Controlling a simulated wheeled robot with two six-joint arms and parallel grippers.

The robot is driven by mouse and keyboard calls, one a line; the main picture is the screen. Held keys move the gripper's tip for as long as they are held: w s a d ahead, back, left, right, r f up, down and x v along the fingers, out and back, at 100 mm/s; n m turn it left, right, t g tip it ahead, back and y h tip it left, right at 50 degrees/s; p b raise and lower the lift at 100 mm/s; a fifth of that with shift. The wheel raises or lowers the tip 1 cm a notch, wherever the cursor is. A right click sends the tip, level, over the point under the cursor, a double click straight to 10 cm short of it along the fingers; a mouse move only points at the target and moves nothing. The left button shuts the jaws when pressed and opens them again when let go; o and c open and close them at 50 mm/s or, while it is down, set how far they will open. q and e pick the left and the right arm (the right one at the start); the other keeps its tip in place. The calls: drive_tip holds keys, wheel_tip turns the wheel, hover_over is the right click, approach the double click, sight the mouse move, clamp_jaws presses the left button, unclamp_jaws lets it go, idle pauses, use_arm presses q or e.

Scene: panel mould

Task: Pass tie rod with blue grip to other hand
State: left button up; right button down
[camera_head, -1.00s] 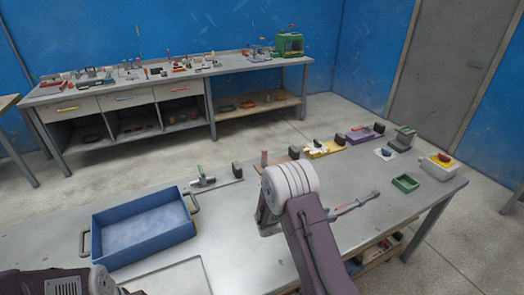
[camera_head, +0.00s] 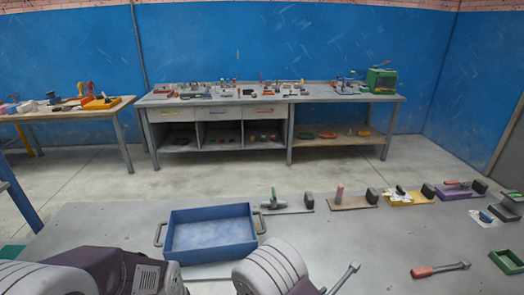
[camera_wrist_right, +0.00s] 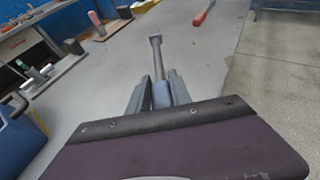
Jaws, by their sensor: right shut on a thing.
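The tie rod with blue grip is in my right gripper (camera_wrist_right: 160,77). In the right wrist view its blue grip (camera_wrist_right: 161,95) sits between the two fingers, and its grey shaft and wider metal end (camera_wrist_right: 155,42) point away from me.
A tie rod with red grip (camera_head: 440,270) lies on the table (camera_head: 120,222) at the right, near a green tray (camera_head: 508,261). A blue bin (camera_head: 210,235) stands left of centre. Several fixtures line the far edge. A workbench (camera_head: 270,95) stands behind.

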drive_tip(key=shift+s+d+m, duration=0.15)
drive_tip(key=shift+d+m, duration=0.15)
drive_tip(key=shift+g+h, duration=0.3)
drive_tip(key=shift+a, duration=0.1)
